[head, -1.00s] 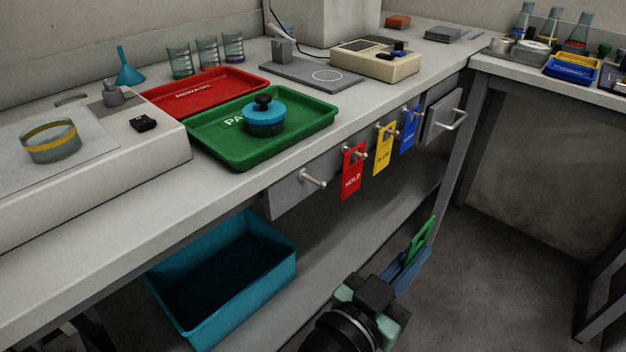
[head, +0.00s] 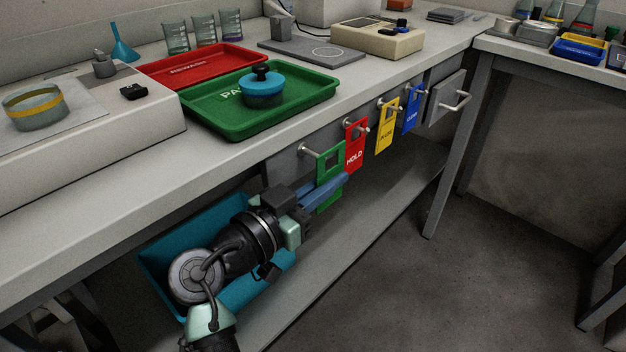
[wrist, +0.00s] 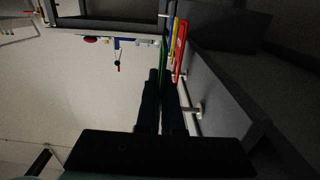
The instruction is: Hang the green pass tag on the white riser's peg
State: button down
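The green tag (head: 331,161) has a square opening near its top and is upright in my gripper (head: 340,184). The gripper's blue fingers are shut on its lower part. In the wrist view the green tag (wrist: 163,62) shows edge-on between the dark fingertips (wrist: 161,76). The leftmost pale peg (head: 310,151) on the grey front under the bench bears no other tag. It overlaps the green tag's upper left edge in the head view; I cannot tell whether they touch. The white riser (head: 120,135) stands on the bench at left; no peg shows on it.
Red (head: 356,144), yellow (head: 387,126) and blue (head: 411,108) tags hang on pegs right of the green tag. A drawer handle (head: 456,101) sticks out further right. A teal bin (head: 165,250) is below my arm. The floor to the right is clear.

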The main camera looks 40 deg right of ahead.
jog(key=w+b, duration=0.1)
jog(key=w+f+b, duration=0.1)
jog(key=w, duration=0.1)
jog(key=shift+w+a, duration=0.2)
jog(key=shift+f, duration=0.1)
jog(key=shift+f, duration=0.15)
jog(key=c, duration=1.1)
grip_release()
jog(key=shift+r+p, duration=0.2)
jog(key=shift+p, duration=0.1)
